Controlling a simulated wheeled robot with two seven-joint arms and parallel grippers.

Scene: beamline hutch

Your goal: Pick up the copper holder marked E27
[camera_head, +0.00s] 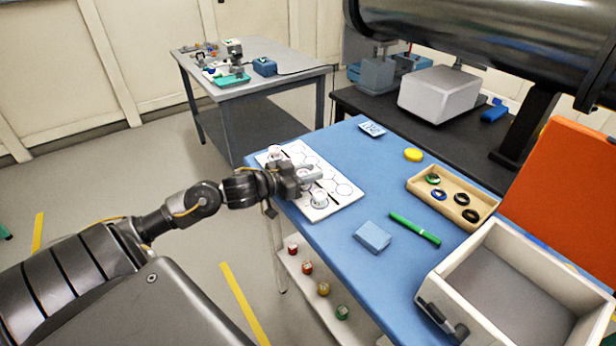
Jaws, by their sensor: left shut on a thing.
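My left gripper (308,181) reaches in from the left over the white board (345,189) on the blue table. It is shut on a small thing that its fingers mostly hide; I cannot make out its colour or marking. One small pale round holder (319,198) stands on the board just in front of the fingers. Another pale holder (276,153) stands behind the gripper on the board's far left part. The marking E27 is not readable on anything in view. My right gripper is not in view.
The blue table (385,285) also holds a blue block (372,236), a green pen (414,229), a tan tray (452,193) with several rings, a yellow disc (413,155) and a large white box (432,283). Several coloured pieces sit on a lower shelf (325,306).

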